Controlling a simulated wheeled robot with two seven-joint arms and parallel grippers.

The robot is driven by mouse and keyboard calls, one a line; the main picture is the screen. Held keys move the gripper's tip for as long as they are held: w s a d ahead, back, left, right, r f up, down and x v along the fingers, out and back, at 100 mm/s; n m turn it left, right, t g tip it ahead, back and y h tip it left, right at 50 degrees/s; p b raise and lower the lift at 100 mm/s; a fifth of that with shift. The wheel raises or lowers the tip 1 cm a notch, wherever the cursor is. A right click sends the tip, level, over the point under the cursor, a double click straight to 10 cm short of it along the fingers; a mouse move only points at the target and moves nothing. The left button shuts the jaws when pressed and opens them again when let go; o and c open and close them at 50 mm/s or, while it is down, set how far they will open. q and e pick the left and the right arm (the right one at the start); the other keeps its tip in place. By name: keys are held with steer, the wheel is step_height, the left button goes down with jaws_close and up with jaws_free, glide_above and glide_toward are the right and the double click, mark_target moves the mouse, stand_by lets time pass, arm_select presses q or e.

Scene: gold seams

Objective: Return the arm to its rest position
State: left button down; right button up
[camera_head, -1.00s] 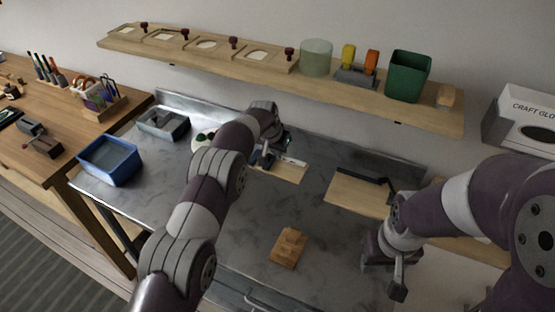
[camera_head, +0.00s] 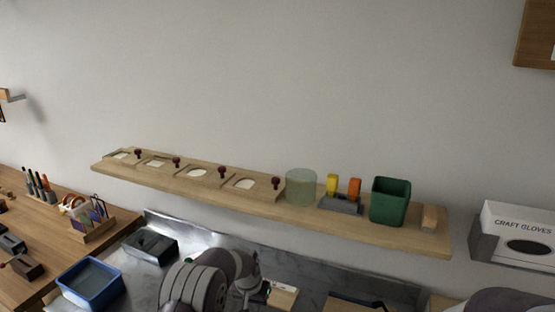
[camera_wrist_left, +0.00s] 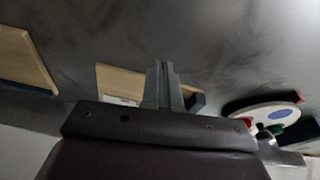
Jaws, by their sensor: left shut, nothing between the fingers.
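My left arm comes up from the bottom of the head view, and its gripper (camera_head: 256,292) is low in that view, over the metal worktop beside a small wooden board (camera_head: 284,298). In the left wrist view the two grey fingers (camera_wrist_left: 163,82) are together with nothing between them. They overlap the edge of the wooden board (camera_wrist_left: 112,80) in that view; I cannot tell whether they touch it. Part of my right arm (camera_head: 500,302) shows at the bottom right of the head view; its gripper is out of frame.
A wall shelf (camera_head: 340,215) holds a frosted jar (camera_head: 301,187) and a green bin (camera_head: 390,200). A blue tray (camera_head: 90,283) and a grey tray (camera_head: 151,247) lie left of my left arm. A glove box (camera_head: 515,235) is at right. A palette (camera_wrist_left: 255,113) shows in the wrist view.

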arm_select(q)
steer(key=s+a+r+n, duration=0.1)
steer(key=s+a+r, duration=0.3)
steer(key=s, duration=0.7)
steer(key=s+a+r+n, duration=0.1)
steer(key=s+a+r, duration=0.2)
steer(key=s, duration=0.8)
steer(key=s+a+r+g+y, duration=0.1)
steer(key=s+a+r, duration=0.3)
steer(key=s, duration=0.6)
step_height(320, 180, up, 2)
steer(key=shift+s+a+r+n, duration=0.25)
steer(key=shift+s+a+n, duration=0.05)
steer(key=shift+s+n, duration=0.1)
